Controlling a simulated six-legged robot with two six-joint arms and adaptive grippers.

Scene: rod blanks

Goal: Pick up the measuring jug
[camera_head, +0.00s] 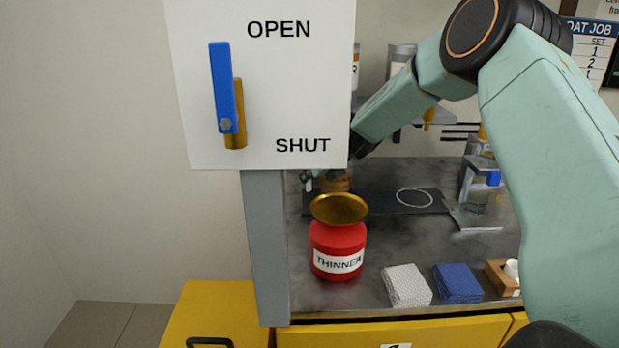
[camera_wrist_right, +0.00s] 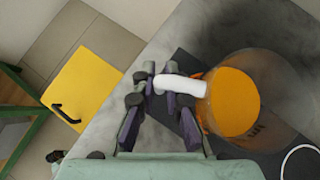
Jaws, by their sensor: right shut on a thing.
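The measuring jug (camera_wrist_right: 236,102) is clear, with orange contents and a white handle (camera_wrist_right: 182,85), at the right of the right wrist view. My right gripper (camera_wrist_right: 158,82) is shut on that handle. In the head view only a small orange-brown part of the jug (camera_head: 337,183) shows, behind the red thinner pot. The right gripper is mostly hidden there behind the white panel and the pot. I cannot tell whether the jug touches the bench. My left gripper is in neither view.
The red thinner pot (camera_head: 336,250) with a brass funnel top stands in front of the jug. The white OPEN/SHUT panel (camera_head: 290,100) and its grey post (camera_head: 264,240) stand at the left. White (camera_head: 407,286) and blue (camera_head: 458,284) cloths lie at the bench front. A dark mat (camera_head: 380,203) lies behind.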

